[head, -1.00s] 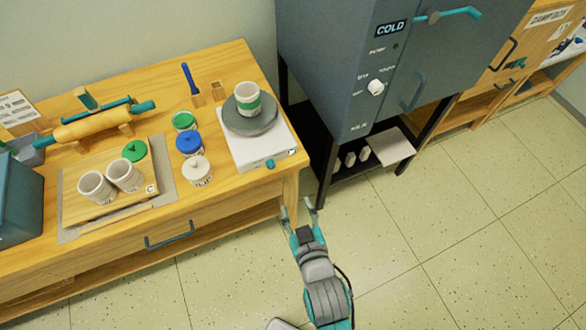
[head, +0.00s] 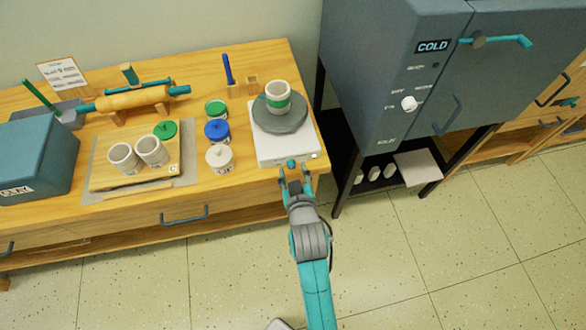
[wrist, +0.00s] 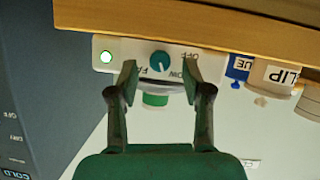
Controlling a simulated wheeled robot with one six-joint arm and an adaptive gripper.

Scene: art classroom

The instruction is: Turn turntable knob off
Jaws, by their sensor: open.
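The turntable (head: 262,150) is a white box with a grey round wheel on the right end of the wooden table. A white cup with a green band (head: 278,97) stands on the wheel. The teal turntable knob (head: 291,163) is on its front face; it also shows in the wrist view (wrist: 160,61), with OFF lettering beside it. A green light (wrist: 106,57) is lit near the knob. My gripper (head: 294,172) is open in front of the knob. In the wrist view its fingers (wrist: 160,75) stand either side of the knob; I cannot tell whether they touch it.
The grey kiln (head: 395,70) marked COLD stands close on the right. Several jars, including a blue-lidded one (head: 217,132), stand left of the turntable. The wooden table's (head: 250,185) front edge is near my gripper. Floor in front is clear.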

